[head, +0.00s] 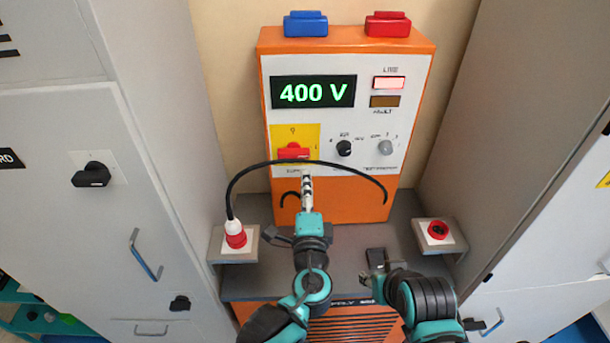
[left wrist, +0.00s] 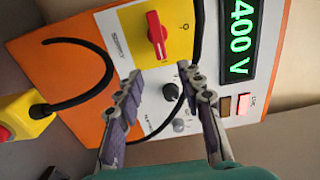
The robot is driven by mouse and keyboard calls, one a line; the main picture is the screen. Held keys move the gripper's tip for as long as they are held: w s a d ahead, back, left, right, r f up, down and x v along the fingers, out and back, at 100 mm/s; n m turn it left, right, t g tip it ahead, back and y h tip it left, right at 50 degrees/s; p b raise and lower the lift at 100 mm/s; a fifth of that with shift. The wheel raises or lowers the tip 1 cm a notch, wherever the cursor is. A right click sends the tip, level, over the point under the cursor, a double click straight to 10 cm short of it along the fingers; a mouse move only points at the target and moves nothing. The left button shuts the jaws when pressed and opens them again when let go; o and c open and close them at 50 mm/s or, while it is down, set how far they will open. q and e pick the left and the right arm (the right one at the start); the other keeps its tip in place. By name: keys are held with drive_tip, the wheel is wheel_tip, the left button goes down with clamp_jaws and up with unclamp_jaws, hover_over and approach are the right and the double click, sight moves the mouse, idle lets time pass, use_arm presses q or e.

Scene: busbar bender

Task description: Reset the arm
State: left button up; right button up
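My left gripper (head: 307,190) is in front of the lower part of the orange and white control cabinet (head: 345,207). In the left wrist view its two fingers (left wrist: 166,92) are spread apart with nothing between them. Beyond them are the red switch handle (left wrist: 156,33) on its yellow plate and a black knob (left wrist: 170,92). In the head view the red handle (head: 293,151) lies horizontal, just above the left gripper. My right gripper (head: 377,272) is low over the grey bench, right of the left arm; its fingers are too unclear to judge.
A black cable (head: 262,166) arcs across the cabinet front from a red and white plug (head: 235,233) on the left. A red socket (head: 438,230) stands at right. The lit display (head: 313,92) reads 400 V. Tall grey cabinets (head: 90,200) flank both sides.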

use_arm(q)
drive_tip(key=shift+s, duration=0.35)
drive_tip(key=shift+a, duration=0.1)
drive_tip(key=s+a+f+n+g+y, duration=0.2)
drive_tip(key=a+f+n+g, duration=0.25)
drive_tip(key=a, duration=0.45)
drive_tip(key=s+a+f+n+g+y, duration=0.25)
drive_tip(key=a+n, duration=0.35)
drive_tip(key=a, duration=0.4)
drive_tip(key=s+a+f+n+g+h, duration=0.1)
drive_tip(key=s+f+n+g+h, duration=0.2)
drive_tip(key=s+n, duration=0.4)
drive_tip(key=s+f+h, duration=0.1)
drive_tip(key=s, duration=0.3)
drive_tip(key=shift+a+f+n+g, duration=0.15)
drive_tip(key=shift+f+n+g, duration=0.2)
drive_tip(key=shift+g, duration=0.05)
drive_tip(key=shift+s+h, duration=0.1)
drive_tip(key=shift+h, duration=0.15)
